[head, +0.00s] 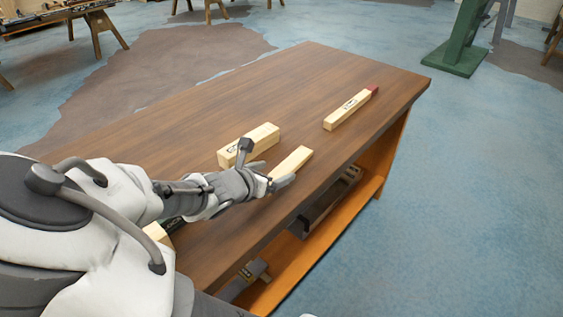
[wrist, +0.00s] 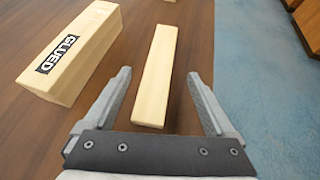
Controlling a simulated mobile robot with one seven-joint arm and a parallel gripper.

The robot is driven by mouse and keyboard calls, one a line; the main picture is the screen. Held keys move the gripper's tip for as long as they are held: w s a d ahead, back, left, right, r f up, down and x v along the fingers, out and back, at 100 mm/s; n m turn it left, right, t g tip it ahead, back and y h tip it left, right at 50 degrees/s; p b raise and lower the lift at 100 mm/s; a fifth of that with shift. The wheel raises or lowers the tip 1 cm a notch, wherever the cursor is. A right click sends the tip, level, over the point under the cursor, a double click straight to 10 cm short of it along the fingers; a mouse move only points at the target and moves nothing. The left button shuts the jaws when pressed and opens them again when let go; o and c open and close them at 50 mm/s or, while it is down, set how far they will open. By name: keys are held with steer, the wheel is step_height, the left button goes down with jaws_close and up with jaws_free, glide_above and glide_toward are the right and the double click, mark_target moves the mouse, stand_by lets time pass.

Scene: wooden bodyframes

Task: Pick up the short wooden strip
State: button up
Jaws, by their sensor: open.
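The short wooden strip (wrist: 155,78) is a plain pale piece lying flat on the brown table (head: 330,72). In the wrist view it lies lengthwise ahead of my gripper (wrist: 160,103), its near end between the open fingers, with gaps on both sides. My gripper (head: 280,184) is open and empty. In the head view the strip (head: 291,161) extends from the fingers toward the upper right, its near end partly hidden by the gripper. Whether the fingers are level with the strip is hard to tell.
A thicker block marked "GLUED" (wrist: 75,50) lies close on the left. A strip with a dark red end (head: 348,110) lies further along the table. Another pale piece (head: 157,233) is partly hidden by my arm. The table's edge is close on the right.

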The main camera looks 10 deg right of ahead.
mark_target(284, 168)
steer(key=b+x, duration=0.1)
steer(key=x, duration=0.1)
steer(key=b+x, duration=0.1)
steer(key=x, duration=0.1)
steer(key=shift+s+a+f, duration=0.15)
steer(key=shift+a+f, duration=0.05)
steer(key=shift+f, duration=0.1)
steer(key=shift+w+d+f, duration=0.15)
steer(key=shift+w+d, duration=0.15)
steer(key=shift+w, duration=0.05)
jaws_close()
